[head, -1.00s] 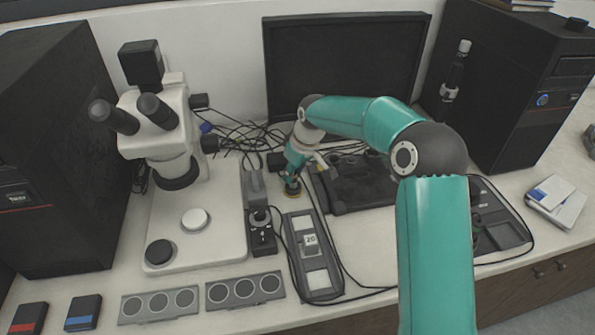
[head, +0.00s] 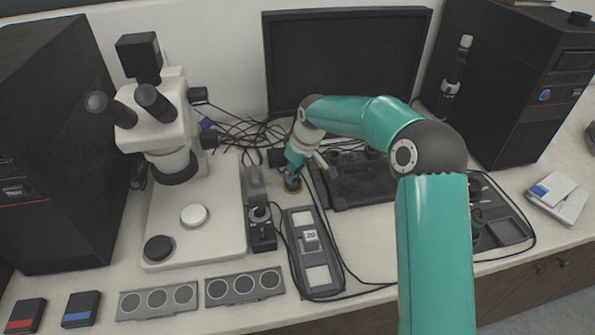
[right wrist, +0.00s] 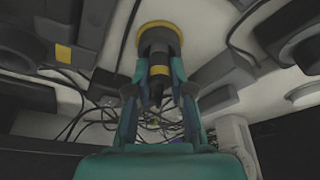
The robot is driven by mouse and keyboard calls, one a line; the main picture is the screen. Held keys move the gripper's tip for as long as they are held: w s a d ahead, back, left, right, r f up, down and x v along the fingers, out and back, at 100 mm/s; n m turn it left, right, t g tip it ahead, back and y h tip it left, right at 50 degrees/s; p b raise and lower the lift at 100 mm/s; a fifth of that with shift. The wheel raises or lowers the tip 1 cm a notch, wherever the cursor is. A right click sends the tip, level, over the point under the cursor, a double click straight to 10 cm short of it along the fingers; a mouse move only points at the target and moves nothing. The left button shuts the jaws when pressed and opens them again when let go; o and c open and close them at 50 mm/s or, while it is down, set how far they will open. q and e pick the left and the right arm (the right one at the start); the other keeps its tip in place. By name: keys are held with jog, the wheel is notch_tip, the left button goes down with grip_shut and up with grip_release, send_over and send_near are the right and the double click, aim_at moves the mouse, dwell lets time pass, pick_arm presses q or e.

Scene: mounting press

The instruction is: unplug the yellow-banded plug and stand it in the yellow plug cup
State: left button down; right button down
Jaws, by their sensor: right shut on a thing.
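The plug's far end meets the round, yellow-rimmed plug cup (right wrist: 160,29). The cup's yellow edge shows under the gripper in the head view (head: 293,190). The plug looks in line with the cup, but I cannot tell how deep it sits. My left gripper is not in view.
A microscope (head: 165,130) stands left of the gripper. A grey block (head: 254,185) and a long dark tray (head: 312,255) are close by. Loose black cables (head: 243,133) lie behind, in front of the monitor (head: 345,60).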

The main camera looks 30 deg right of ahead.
jog(key=shift+f, duration=0.25)
jog(key=c, duration=1)
grip_release()
jog(key=o, duration=0.6)
jog(key=shift+c, duration=0.2)
jog(key=shift+o, duration=0.3)
jog(key=shift+w, duration=0.1)
jog(key=shift+r, duration=0.1)
notch_tip(320, 180, up, 8)
jog(key=p, duration=0.5)
jog(key=shift+f+p, duration=0.25)
jog(key=shift+p, duration=0.05)
jog(key=shift+f, duration=0.1)
